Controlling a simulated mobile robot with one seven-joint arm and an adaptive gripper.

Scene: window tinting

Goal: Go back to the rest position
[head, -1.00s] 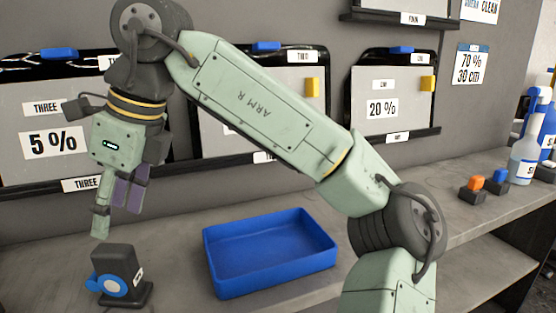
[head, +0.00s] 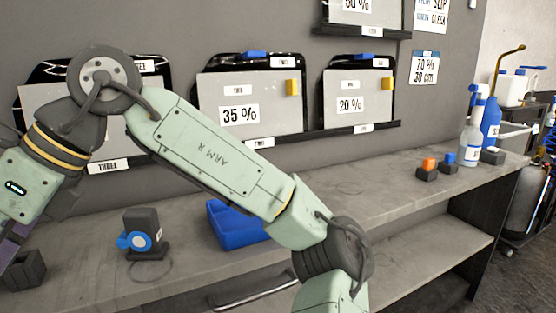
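My arm reaches up from the lower middle of the head view and bends over to the left. Its wrist is at the left edge. My gripper (head: 14,245) is only partly in view there, with a purple finger part showing at the edge. The fingertips are cut off or hidden, so I cannot tell whether it is open or shut, or whether it holds anything. No rest position is marked in view.
A grey bench (head: 385,190) carries a blue tray (head: 232,232), partly behind my arm, a black dispenser with a blue wheel (head: 140,235), a dark block (head: 25,270), small orange-topped (head: 427,168) and blue-topped (head: 447,160) blocks, and spray bottles (head: 472,135). Panels (head: 250,105) line the wall.

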